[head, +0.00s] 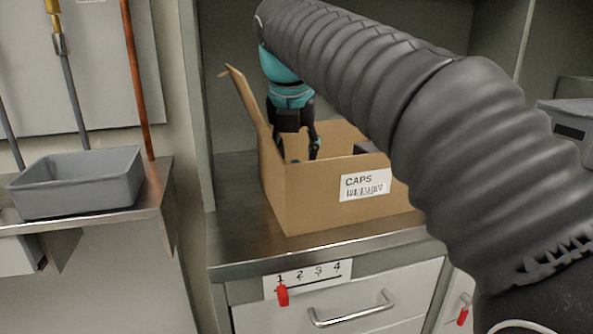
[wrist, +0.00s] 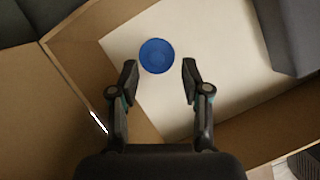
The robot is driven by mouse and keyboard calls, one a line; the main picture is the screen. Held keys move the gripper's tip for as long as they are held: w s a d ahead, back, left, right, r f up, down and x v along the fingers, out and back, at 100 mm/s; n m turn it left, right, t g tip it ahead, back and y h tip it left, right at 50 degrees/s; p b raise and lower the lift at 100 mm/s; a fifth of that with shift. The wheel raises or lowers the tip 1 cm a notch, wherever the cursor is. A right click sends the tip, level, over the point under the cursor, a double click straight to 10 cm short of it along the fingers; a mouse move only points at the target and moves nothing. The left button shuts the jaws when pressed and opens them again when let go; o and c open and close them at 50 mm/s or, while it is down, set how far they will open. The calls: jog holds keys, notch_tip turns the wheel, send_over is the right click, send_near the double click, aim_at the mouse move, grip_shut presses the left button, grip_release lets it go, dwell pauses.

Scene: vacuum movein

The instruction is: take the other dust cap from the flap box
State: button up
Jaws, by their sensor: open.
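The flap box (head: 318,197) is a cardboard box labelled CAPS, standing open on a metal counter with one flap raised at its left. My gripper (head: 298,155) reaches down into it from above. In the wrist view a round blue dust cap (wrist: 157,56) lies on a pale sheet on the box floor. My gripper (wrist: 160,72) is open and empty, its two fingers on either side of the cap and slightly short of it in the picture. I cannot tell the height left between fingertips and cap.
A dark grey block (wrist: 291,38) sits inside the box at the right of the wrist view. The box walls stand close around my gripper. A grey bin (head: 78,182) rests on a shelf at the left. A drawer with a handle (head: 352,309) is below the counter.

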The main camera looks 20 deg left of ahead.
jog(key=shift+x, duration=0.95)
jog(key=c, duration=0.8)
jog(key=shift+r, duration=0.1)
